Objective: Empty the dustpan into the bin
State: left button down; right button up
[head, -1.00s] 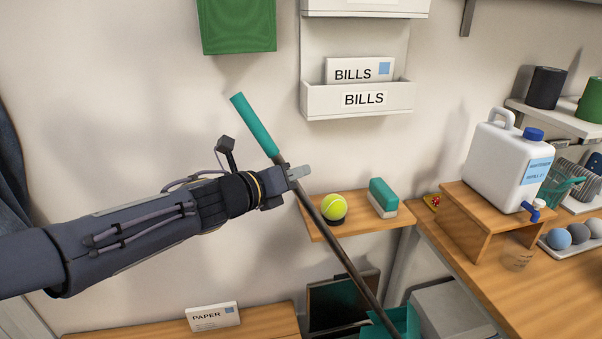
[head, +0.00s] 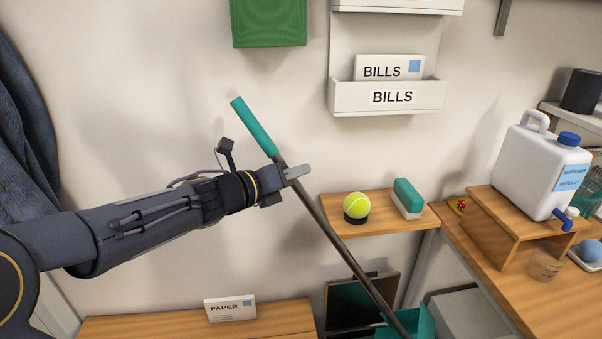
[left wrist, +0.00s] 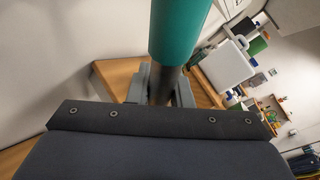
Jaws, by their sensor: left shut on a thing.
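The dustpan has a long dark handle (head: 335,236) with a teal grip (head: 253,126) at its top and a teal pan (head: 418,322) at its lower end, cut off by the bottom edge of the head view. My left gripper (head: 292,172) is shut on the handle just below the teal grip, and the handle leans down to the right. The teal grip (left wrist: 180,28) also shows large in the left wrist view, with the handle between the fingers (left wrist: 160,85). The pan's contents cannot be seen. No bin can be made out for sure. My right gripper is not in view.
A small wall shelf (head: 375,226) holds a tennis ball (head: 357,206) and a teal-and-white block (head: 407,198), close beside the handle. A bills holder (head: 385,97) hangs above. A white jug (head: 540,170) stands on a wooden riser at right. A dark open box (head: 350,305) sits below.

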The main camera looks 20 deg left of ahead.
pick_arm(q)
jog(key=a+f+n+b, duration=0.1)
jog(key=a+f, duration=0.1)
jog(key=a, duration=0.4)
jog(key=shift+a+f+h, duration=0.15)
jog(key=shift+a+h, duration=0.15)
jog(key=shift+a, duration=0.05)
dwell(0.5)
jog(key=shift+s, duration=0.1)
dwell(1.6)
